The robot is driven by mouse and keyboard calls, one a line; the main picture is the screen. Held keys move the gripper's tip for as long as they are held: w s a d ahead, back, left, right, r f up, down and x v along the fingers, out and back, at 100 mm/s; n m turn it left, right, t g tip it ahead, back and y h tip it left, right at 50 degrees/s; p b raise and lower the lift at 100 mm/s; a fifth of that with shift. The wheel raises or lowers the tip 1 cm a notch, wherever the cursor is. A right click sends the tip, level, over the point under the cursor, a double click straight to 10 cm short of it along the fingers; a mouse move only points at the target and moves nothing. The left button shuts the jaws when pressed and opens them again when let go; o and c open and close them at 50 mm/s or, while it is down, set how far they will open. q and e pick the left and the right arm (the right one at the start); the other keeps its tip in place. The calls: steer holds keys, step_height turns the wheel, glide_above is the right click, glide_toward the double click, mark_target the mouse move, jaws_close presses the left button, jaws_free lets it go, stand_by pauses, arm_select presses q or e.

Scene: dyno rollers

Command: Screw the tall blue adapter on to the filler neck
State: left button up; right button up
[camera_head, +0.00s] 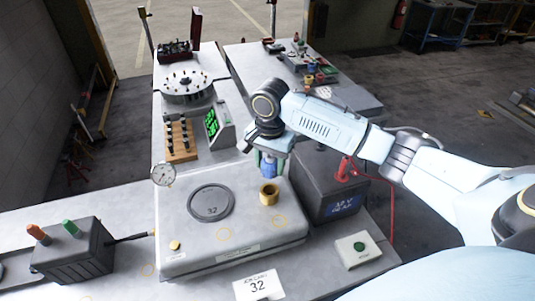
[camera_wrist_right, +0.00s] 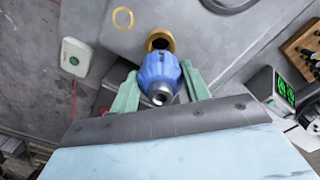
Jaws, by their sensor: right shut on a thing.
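The tall blue adapter (camera_head: 267,164) is held in my right gripper (camera_head: 268,158), above and slightly behind the filler neck in the head view. In the right wrist view the blue adapter (camera_wrist_right: 159,76) sits between the two pale green fingers of the right gripper (camera_wrist_right: 160,88), with its grey nozzle end toward the camera. The filler neck (camera_head: 269,192) is a short brass-coloured ring standing on the grey box's top. It also shows in the right wrist view (camera_wrist_right: 160,38), just beyond the adapter. The adapter appears apart from the neck. My left gripper is not in view.
A dark battery-like box (camera_head: 326,180) with a red clamp stands at right. A white box with a green button (camera_head: 358,249) is at front right.

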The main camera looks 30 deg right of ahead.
mark_target(270, 177)
steer(key=shift+f, duration=2.75)
steer(key=shift+a+f, duration=0.1)
steer(key=shift+f, duration=0.7)
steer(key=m, duration=1.1)
steer(key=shift+m, duration=0.4)
steer(key=m, duration=0.3)
steer(key=shift+a+f+m, duration=0.1)
steer(key=shift+m, duration=0.2)
steer(key=m, duration=0.3)
steer(key=shift+m, duration=0.4)
steer(key=m, duration=0.5)
steer(key=shift+m, duration=0.5)
